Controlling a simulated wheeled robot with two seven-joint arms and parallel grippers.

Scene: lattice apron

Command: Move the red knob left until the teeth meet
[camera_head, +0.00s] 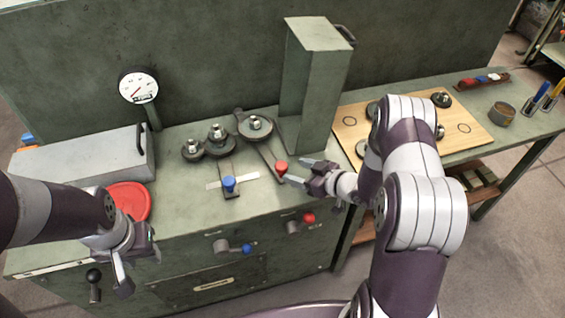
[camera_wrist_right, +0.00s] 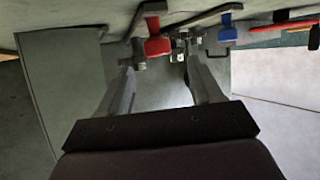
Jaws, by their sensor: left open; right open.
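The red knob (camera_head: 281,168) stands at the near end of a dark lever (camera_head: 266,151). The lever runs back to the right gear (camera_head: 255,128). The middle gear (camera_head: 217,142) and left gear (camera_head: 193,150) stand to its left. Right and middle gears look very close, but I cannot tell if teeth touch. My right gripper (camera_head: 296,171) is open just right of the red knob, pointing left. In the right wrist view the red knob (camera_wrist_right: 157,38) shows between the fingertips, not gripped. My left gripper (camera_head: 138,274) is open and empty before the bench's front left.
A blue knob (camera_head: 229,184) on a slotted plate is left of the red one. A tall green housing (camera_head: 313,85) stands behind the right gripper. Red (camera_head: 308,218) and blue (camera_head: 247,248) handles are on the cabinet front. A red dish (camera_head: 130,200) and grey box (camera_head: 85,160) are left.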

